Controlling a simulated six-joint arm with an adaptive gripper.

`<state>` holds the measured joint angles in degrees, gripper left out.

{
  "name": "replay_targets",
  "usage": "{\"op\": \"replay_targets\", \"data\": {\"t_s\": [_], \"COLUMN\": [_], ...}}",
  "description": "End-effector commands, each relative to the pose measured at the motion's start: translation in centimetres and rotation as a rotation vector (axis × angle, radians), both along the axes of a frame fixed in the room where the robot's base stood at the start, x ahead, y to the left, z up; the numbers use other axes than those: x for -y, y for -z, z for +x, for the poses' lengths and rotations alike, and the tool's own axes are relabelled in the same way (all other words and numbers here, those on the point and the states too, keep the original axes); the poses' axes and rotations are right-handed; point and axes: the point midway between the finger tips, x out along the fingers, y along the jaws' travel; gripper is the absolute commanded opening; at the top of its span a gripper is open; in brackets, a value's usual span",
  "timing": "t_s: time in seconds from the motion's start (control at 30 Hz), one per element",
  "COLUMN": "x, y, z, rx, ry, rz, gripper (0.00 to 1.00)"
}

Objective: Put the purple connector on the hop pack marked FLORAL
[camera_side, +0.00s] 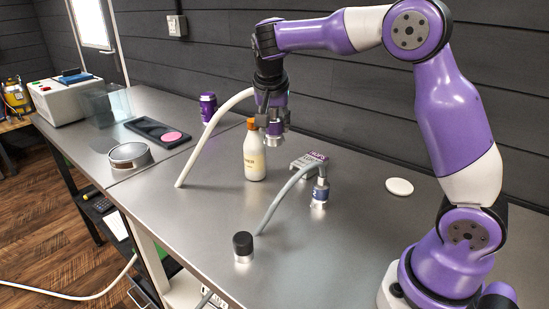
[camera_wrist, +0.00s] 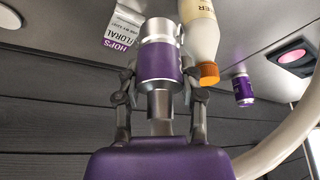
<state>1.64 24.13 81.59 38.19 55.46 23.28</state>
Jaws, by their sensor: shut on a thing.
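My gripper (camera_side: 273,120) is shut on the purple connector (camera_side: 276,139), a silver cylinder with a purple band, held above the bench. In the wrist view, the fingers of my gripper (camera_wrist: 160,75) lie on both sides of the connector (camera_wrist: 158,62). The hop pack (camera_side: 309,160) is a flat grey-white pack with a purple end, lying on the bench right of and below my gripper. In the wrist view, the hop pack (camera_wrist: 120,32) reads HOPS FLORAL, and the connector appears beside it, apart from it.
A cream bottle with an orange cap (camera_side: 254,155) stands close to my gripper. A blue-banded connector (camera_side: 320,192) with a grey hose stands by the pack. A pale hose (camera_side: 212,130) arches left of my gripper. A white disc (camera_side: 399,186) lies right; a purple can (camera_side: 208,107) stands behind.

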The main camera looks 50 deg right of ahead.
Motion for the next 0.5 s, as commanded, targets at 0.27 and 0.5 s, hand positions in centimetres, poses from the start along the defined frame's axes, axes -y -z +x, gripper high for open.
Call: {"op": "replay_targets", "data": {"t_s": [0.27,0.5], "x": [5.3,11.3], "y": [1.0,4.7], "z": [-1.4,-1.7], "rx": [0.001,0.001], "ry": [0.126,0.123], "rz": [0.002,0.003], "gripper": [0.0,0.0]}}
